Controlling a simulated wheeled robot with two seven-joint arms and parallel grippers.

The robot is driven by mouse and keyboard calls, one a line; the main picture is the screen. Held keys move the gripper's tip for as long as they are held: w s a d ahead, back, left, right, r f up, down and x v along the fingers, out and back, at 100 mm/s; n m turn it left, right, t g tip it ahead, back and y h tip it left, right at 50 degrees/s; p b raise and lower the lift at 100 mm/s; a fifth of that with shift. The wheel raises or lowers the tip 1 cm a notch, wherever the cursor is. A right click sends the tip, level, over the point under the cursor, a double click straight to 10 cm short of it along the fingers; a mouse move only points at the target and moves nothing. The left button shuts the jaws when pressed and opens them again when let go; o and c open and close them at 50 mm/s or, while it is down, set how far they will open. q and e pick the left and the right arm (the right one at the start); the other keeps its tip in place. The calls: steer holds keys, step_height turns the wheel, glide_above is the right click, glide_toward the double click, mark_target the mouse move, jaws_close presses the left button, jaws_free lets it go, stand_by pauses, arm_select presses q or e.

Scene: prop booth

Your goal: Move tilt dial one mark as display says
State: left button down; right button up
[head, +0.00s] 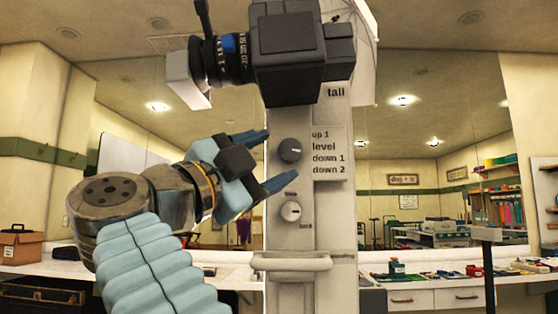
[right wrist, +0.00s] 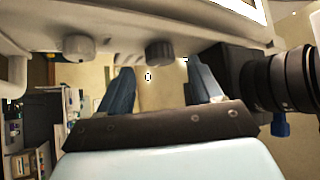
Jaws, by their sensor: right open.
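The dark grey dial (head: 290,150) sits on the pale upright column, beside a label (head: 327,152) reading "up 1, level, down 1, down 2". I cannot tell surely which mark the dial points to. My right gripper (head: 280,156) is open in front of it, one finger above and one below the dial in the head view. In the right wrist view, the dark dial (right wrist: 160,52) lies ahead of the gap between the open fingers (right wrist: 160,72), with nothing between them. I can make out no display with an instruction. My left gripper is not in view.
A paler knob (head: 291,211) sits below the dial, also visible in the right wrist view (right wrist: 78,47). A black camera (head: 300,50) with a lens tops the column (head: 340,215). A pale handle (head: 290,262) juts out lower down. Counters with small items stand behind.

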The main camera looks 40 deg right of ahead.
steer(key=b+v, duration=0.1)
steer(key=v, duration=0.9)
steer(key=shift+a+b, duration=0.35)
steer(key=shift+a, duration=0.05)
steer(key=shift+s+f, duration=0.1)
